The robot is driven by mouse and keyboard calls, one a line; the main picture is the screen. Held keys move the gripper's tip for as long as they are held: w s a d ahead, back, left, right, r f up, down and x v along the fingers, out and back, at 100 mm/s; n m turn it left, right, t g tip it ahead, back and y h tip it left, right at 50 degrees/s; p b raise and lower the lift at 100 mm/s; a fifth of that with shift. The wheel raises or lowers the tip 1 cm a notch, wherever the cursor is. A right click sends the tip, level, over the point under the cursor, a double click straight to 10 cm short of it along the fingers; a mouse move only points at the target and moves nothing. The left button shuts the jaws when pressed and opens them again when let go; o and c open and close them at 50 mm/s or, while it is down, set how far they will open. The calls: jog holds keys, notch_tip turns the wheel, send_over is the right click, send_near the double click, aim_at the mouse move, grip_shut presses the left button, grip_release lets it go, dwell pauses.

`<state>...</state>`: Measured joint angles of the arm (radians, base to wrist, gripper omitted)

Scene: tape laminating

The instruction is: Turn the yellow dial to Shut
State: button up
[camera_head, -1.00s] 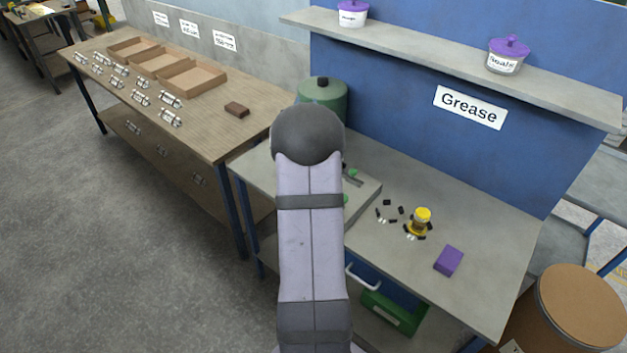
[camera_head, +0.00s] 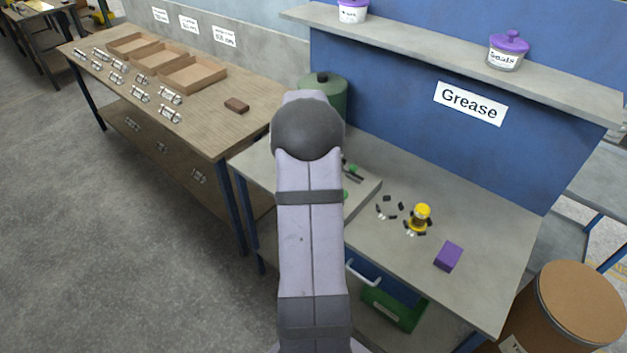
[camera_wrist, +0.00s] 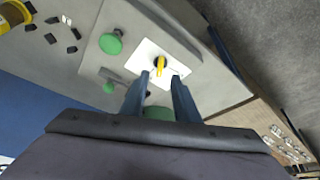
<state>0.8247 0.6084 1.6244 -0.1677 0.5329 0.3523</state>
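The yellow dial (camera_wrist: 159,65) shows in the wrist view, mounted on a white plate (camera_wrist: 181,67) on a grey panel. My gripper (camera_wrist: 160,75) is open, with its two dark blue fingers apart. The dial lies just ahead of the gap between the fingertips. I cannot tell whether a finger touches it. Any lettering on the plate is too small to read. In the head view my arm hides the dial and the gripper.
Two green knobs, one round and larger (camera_wrist: 111,43), sit left of the plate. A yellow-capped item (camera_head: 421,214) with several small black pieces and a purple block (camera_head: 448,256) lie on the grey bench (camera_head: 490,240). A green canister (camera_head: 335,92) stands behind my arm.

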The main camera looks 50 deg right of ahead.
jog(key=shift+p+x, duration=1.3)
jog(key=shift+x, duration=2.35)
grip_shut()
